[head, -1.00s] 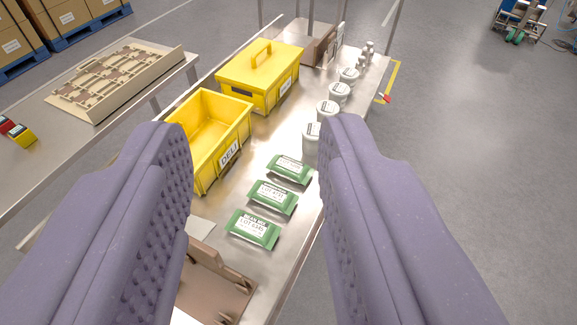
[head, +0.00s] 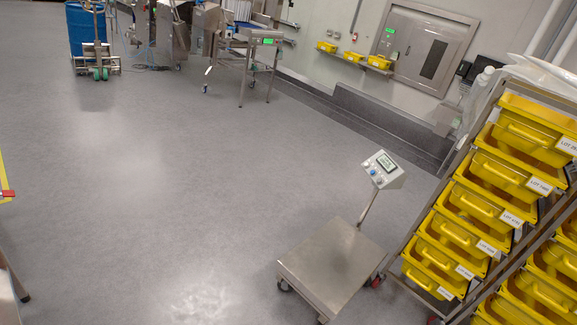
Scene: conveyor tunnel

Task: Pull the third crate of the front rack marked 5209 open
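A metal rack (head: 461,155) of yellow crates stands at the right edge in the head view, seen tilted. Its crates sit one above another, each with a front handle and a white lot label; the third from the top (head: 470,205) is among them. They all look pushed in. A second column of yellow crates (head: 540,292) shows at the lower right, cut off by the picture's edge. I cannot read 5209 on any label, and cannot tell which rack bears it. My gripper is not in view.
A wheeled platform scale (head: 330,265) with a display post (head: 383,170) stands just left of the rack. Open grey floor (head: 170,190) fills the left and middle. A blue drum (head: 87,28), steel machines and a wall shelf (head: 355,61) with yellow bins are at the back.

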